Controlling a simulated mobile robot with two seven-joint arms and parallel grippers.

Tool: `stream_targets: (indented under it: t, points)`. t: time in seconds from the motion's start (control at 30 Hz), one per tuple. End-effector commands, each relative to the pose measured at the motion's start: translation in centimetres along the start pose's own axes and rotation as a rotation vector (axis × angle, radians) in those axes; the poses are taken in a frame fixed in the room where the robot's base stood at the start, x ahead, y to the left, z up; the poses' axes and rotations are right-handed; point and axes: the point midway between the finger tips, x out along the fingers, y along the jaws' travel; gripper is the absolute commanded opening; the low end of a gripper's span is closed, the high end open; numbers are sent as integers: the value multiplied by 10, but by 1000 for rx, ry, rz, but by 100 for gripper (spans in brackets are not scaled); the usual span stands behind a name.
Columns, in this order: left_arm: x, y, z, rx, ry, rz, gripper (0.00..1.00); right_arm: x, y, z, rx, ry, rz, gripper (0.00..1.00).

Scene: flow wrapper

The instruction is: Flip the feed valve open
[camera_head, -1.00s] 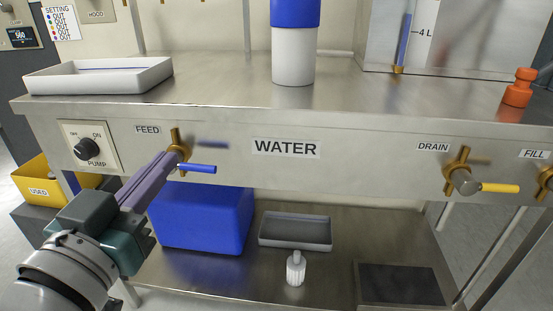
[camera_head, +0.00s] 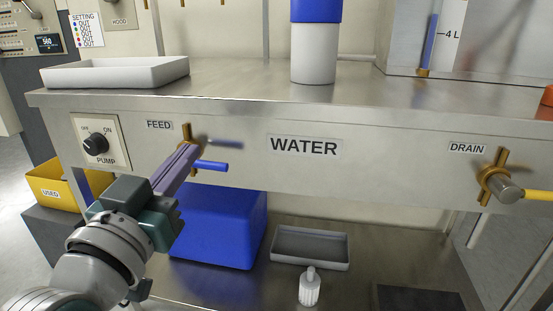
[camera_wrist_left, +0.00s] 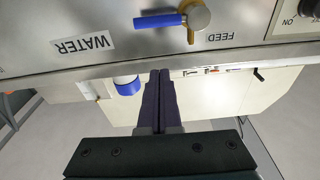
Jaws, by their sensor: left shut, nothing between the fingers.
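The feed valve (camera_head: 187,132) is a brass fitting on the steel front panel, under the FEED label (camera_head: 159,125). Its blue lever (camera_head: 211,166) points to the right, about level. My left gripper (camera_head: 187,150) is shut and empty, its purple fingers overlapping the valve's left side in the head view. In the left wrist view, upside down, the brass valve (camera_wrist_left: 196,17) and blue lever (camera_wrist_left: 158,21) lie beyond the closed fingertips (camera_wrist_left: 159,72), with a visible gap. Contact cannot be made out in the head view. My right gripper is not in view.
A pump knob (camera_head: 96,144) is left of the valve. The drain valve (camera_head: 494,181) with a yellow lever is at the right. A blue box (camera_head: 212,228), grey tray (camera_head: 310,248) and white bottle (camera_head: 309,287) sit on the lower shelf. The panel around the WATER label (camera_head: 304,146) is clear.

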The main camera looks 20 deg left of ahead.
Motion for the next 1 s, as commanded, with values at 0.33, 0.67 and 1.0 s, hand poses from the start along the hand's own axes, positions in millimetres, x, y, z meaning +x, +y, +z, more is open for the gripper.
stream_targets:
  t: [0.33, 0.67, 1.0]
  points:
    - [60, 0, 16, 2, -4, 1, 0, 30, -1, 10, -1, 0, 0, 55]
    - [50, 0, 38, 2, -1, 1, 0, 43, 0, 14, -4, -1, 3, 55]
    - [49, 0, 38, 2, -1, 1, 0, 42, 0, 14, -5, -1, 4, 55]
